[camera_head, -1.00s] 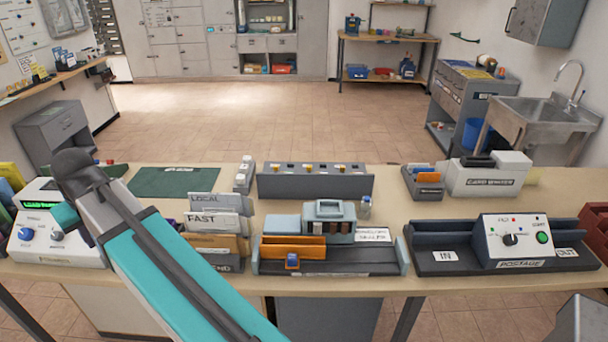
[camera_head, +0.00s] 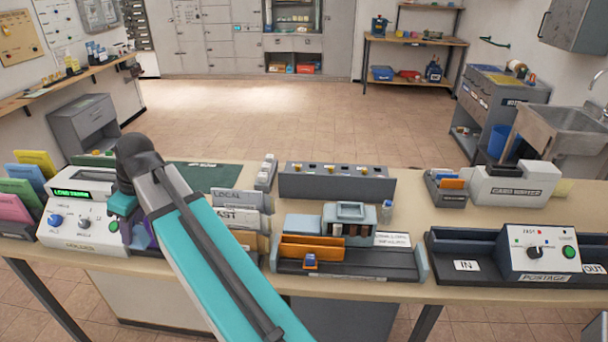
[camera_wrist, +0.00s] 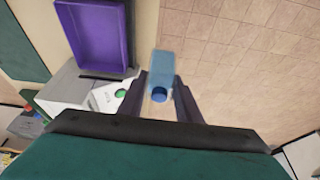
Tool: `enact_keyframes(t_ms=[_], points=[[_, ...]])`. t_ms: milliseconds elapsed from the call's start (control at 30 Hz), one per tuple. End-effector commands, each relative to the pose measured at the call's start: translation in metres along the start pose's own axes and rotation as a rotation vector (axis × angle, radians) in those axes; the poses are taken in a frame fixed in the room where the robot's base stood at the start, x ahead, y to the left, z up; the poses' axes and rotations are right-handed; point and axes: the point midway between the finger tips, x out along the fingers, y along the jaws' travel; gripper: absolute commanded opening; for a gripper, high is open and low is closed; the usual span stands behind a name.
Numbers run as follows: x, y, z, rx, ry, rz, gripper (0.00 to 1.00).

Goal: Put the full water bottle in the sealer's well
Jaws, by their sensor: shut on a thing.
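My gripper (camera_wrist: 160,82) is shut on a pale blue, see-through bottle (camera_wrist: 163,66) with a darker blue cap in the wrist view. Its fingers stand on either side of the bottle. In the head view my gripper (camera_head: 122,212) is in front of the white machine at the left, and the held bottle cannot be made out there. The well cannot be told clearly.
A white machine (camera_head: 80,228) with knobs and a purple tray (camera_wrist: 98,40) is close to my gripper. A letter sorter (camera_head: 232,198) stands between it and the sealer. The postage machine (camera_head: 540,248) is at the right. Open floor lies behind the table.

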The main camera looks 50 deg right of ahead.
Motion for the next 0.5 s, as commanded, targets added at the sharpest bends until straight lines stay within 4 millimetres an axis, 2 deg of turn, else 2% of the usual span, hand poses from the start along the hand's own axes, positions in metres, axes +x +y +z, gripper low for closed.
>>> enact_keyframes(t_ms=[267,500], points=[[-0.016,0.028,0.033,-0.225,0.0,-0.088,0.06],[-0.038,0.065,0.076,-0.358,0.007,-0.141,0.06]])
